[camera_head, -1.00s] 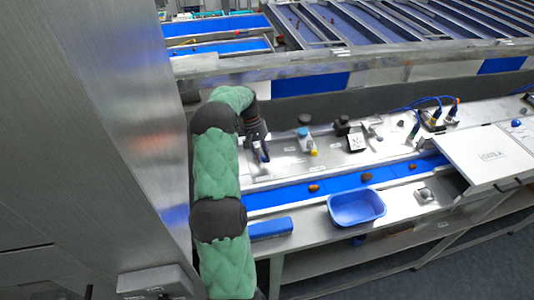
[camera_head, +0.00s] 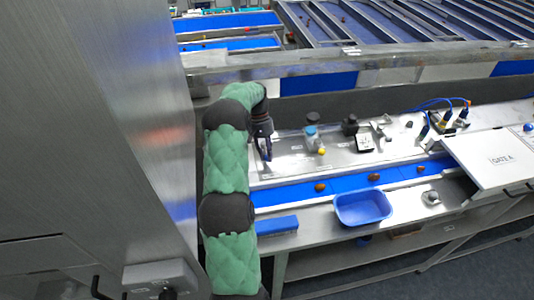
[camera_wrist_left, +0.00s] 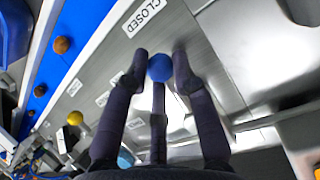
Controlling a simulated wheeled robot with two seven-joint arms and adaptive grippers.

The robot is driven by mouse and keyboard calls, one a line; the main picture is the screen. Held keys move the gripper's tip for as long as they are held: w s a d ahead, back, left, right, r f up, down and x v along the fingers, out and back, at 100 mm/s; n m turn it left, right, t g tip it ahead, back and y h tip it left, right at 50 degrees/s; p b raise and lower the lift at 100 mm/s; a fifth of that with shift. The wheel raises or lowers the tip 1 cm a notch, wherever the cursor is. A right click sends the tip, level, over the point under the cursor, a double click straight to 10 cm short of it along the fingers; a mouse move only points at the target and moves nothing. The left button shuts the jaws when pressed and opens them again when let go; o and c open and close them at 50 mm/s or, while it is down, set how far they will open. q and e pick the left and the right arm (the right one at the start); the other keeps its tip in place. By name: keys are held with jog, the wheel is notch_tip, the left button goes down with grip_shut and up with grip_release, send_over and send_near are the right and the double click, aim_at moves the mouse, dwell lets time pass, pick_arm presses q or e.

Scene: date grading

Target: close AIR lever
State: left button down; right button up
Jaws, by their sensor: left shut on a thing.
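My left gripper (camera_head: 265,150) is over the steel panel at the left end of the bench. In the left wrist view its fingers (camera_wrist_left: 160,66) are shut on a round blue knob (camera_wrist_left: 160,68), one finger on each side. A label reading CLOSED (camera_wrist_left: 144,16) lies on the panel just beyond the knob. The knob is hidden by the gripper in the head view. No label reading AIR is legible. My right gripper is not in view.
A yellow knob (camera_head: 322,151) and a blue-topped part (camera_head: 311,131) stand right of the gripper. A blue belt (camera_head: 290,194) carrying brown dates runs in front of the panel. A blue bin (camera_head: 362,208) sits before it, and a white GATE A cover (camera_head: 497,158) is at right.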

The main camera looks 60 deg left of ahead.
pick_arm(q)
jog(key=c, duration=1)
grip_release()
jog(key=v, duration=1.2)
